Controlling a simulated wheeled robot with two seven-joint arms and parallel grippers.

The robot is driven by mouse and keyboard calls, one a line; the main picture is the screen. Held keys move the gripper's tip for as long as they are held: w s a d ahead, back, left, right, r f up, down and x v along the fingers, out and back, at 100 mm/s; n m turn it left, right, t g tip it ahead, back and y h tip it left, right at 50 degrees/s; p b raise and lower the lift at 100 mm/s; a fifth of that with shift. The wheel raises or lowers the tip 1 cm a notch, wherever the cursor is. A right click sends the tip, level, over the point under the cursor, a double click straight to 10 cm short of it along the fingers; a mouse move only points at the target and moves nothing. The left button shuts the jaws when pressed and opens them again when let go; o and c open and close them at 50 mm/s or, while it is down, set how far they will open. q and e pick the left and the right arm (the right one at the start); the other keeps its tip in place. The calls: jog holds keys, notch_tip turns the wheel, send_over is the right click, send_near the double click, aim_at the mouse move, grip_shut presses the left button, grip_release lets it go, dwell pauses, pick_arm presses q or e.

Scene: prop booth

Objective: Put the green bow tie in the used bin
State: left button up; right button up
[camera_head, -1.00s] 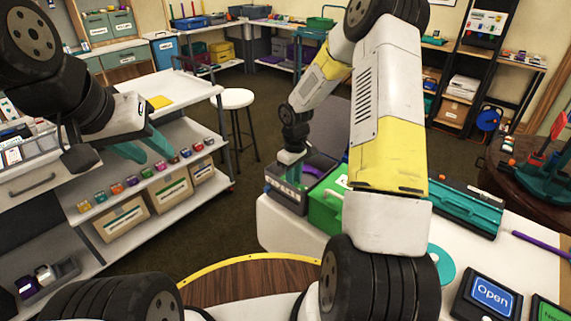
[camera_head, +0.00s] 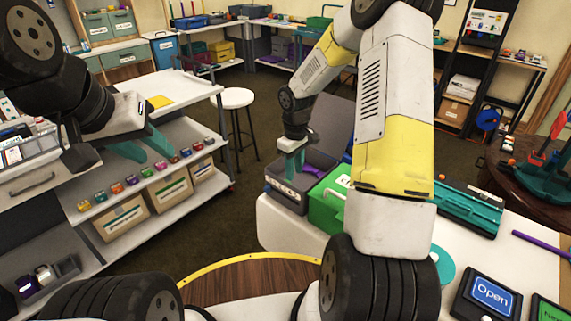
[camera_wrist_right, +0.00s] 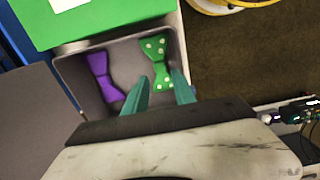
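The green bow tie (camera_wrist_right: 153,62) with white dots lies in a grey bin beside a purple bow tie (camera_wrist_right: 102,76). The bin's rim shows in the right wrist view (camera_wrist_right: 62,66); in the head view the bin (camera_head: 284,193) stands at the table's left edge, its front lettering too small to read surely. My right gripper (camera_head: 292,172) is at the bin; in the right wrist view its teal fingers (camera_wrist_right: 161,76) are apart, one toward each side of the green bow tie's near end. Contact cannot be told. My left gripper (camera_head: 144,148) is open and empty beside the left shelf.
A green bin (camera_head: 325,211) stands right against the grey one. A grey lid stands raised behind it. A teal tray (camera_head: 467,210) and an Open button (camera_head: 490,295) are on the white table (camera_head: 283,228). A white stool (camera_head: 236,98) stands on the floor.

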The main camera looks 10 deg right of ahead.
jog(key=s+r+m+t, duration=0.1)
jog(key=s+r, duration=0.3)
jog(key=r, duration=1.2)
jog(key=s+a+r+m+t+y, duration=0.1)
jog(key=s+r+m+t, duration=0.1)
jog(key=s+r, duration=0.4)
jog(key=s+a+r+m+t+y, duration=0.1)
jog(key=s+r+m+t, duration=0.2)
jog(key=s, duration=1.1)
notch_tip(320, 180, up, 3)
jog(key=shift+s+m, duration=0.15)
jog(key=shift+m, duration=0.35)
